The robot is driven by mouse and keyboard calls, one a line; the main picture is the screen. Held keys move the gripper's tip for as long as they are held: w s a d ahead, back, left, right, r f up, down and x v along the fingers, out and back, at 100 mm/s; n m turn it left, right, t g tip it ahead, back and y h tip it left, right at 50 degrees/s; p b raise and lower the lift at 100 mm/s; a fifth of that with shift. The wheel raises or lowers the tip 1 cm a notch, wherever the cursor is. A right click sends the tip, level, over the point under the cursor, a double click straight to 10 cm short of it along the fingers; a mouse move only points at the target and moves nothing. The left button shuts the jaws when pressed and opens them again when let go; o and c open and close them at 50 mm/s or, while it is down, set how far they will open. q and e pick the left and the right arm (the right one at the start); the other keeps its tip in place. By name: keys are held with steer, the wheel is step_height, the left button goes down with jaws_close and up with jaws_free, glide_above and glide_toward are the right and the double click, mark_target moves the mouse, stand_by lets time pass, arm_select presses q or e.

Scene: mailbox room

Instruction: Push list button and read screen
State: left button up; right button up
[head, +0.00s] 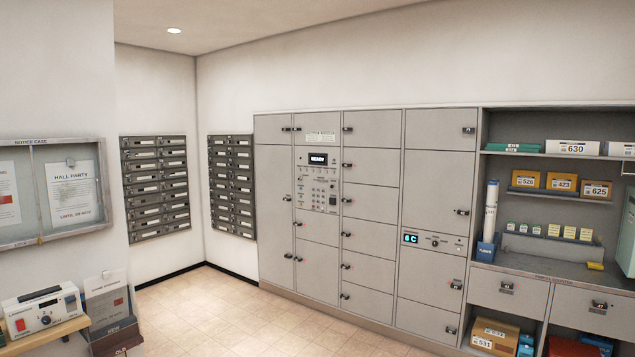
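A parcel locker bank (380,215) of grey doors stands along the far wall. Its control panel (318,190) sits in the second column from the left, with a small lit screen (318,160) at the top that seems to read "READY". Below the screen are a keypad (320,195) and small buttons, too small here for me to read their labels; I cannot tell which is the list button. A second small display (410,239) lower right on the lockers reads "6C". Neither of my grippers is in view.
Shelves with labelled boxes (543,181) stand at the right, with parcels (495,335) at the bottom. Mailboxes (155,187) hang in the far corner. At the left are a notice case (50,190) and a white device (42,311) on a ledge. The tiled floor (220,315) before the lockers is clear.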

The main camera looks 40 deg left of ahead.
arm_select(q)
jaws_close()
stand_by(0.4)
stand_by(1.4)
